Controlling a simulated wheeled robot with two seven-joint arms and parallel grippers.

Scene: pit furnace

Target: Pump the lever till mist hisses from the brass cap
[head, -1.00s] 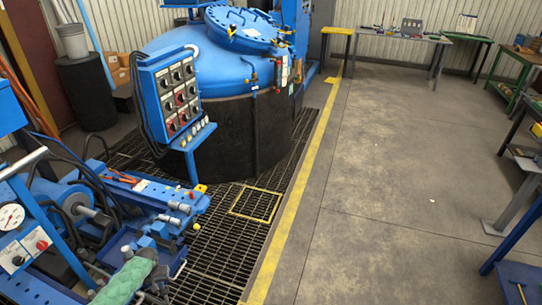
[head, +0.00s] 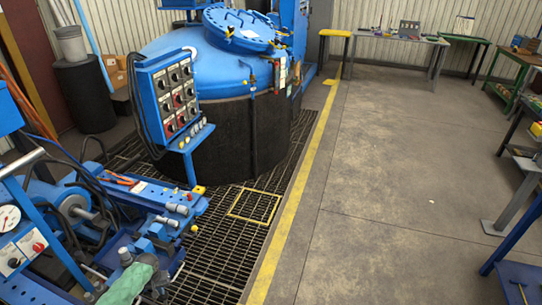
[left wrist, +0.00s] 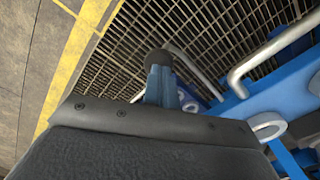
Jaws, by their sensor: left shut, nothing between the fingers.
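My left arm's green sleeve (head: 128,284) shows at the bottom left of the head view. My left gripper (head: 158,278) is at its end, dark and small, low beside the blue bench unit (head: 150,200). In the left wrist view the shut, empty fingers (left wrist: 158,62) point over the floor grating, with the blue frame and pale bent rails to their right. A pale grey bar (head: 22,164) slants at the left edge, apart from the gripper; I cannot tell whether it is the lever. I cannot make out the brass cap or any mist. My right gripper is not in view.
A big blue lidded vessel (head: 190,67) stands behind a control box (head: 176,97). Dark grating (head: 215,245) lies beside the bench, edged by a yellow line (head: 290,215). A gauge (head: 8,219) sits at the left edge.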

